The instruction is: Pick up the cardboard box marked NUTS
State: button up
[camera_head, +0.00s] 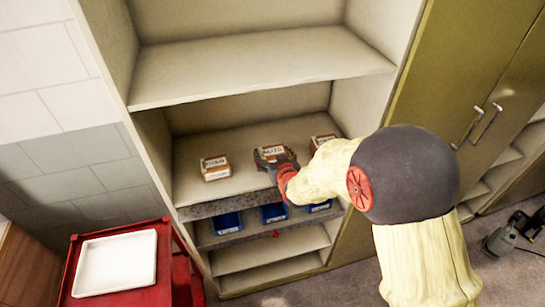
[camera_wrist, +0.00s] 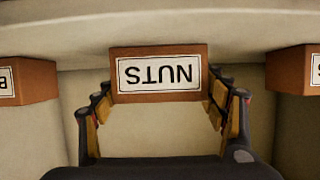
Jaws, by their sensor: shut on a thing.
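The cardboard box marked NUTS (camera_head: 272,153) is in the middle of a row of three boxes on a shelf of the open cabinet. In the wrist view the brown NUTS box (camera_wrist: 160,74) shows its white label upside down. My gripper (camera_wrist: 160,103) has one finger at each side of the box and is shut on it. In the head view my gripper (camera_head: 275,163) reaches in from the right and partly covers the box. I cannot tell whether the box is clear of the shelf.
A similar box stands to the left (camera_head: 215,167) and another to the right (camera_head: 320,141), both apart from the NUTS box. Blue bins (camera_head: 227,223) sit on the shelf below. A shelf board (camera_head: 260,70) lies above. A red cart with a white tray (camera_head: 115,264) stands at lower left.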

jog(key=shift+c, duration=1.1)
jog(key=shift+w+r, duration=0.1)
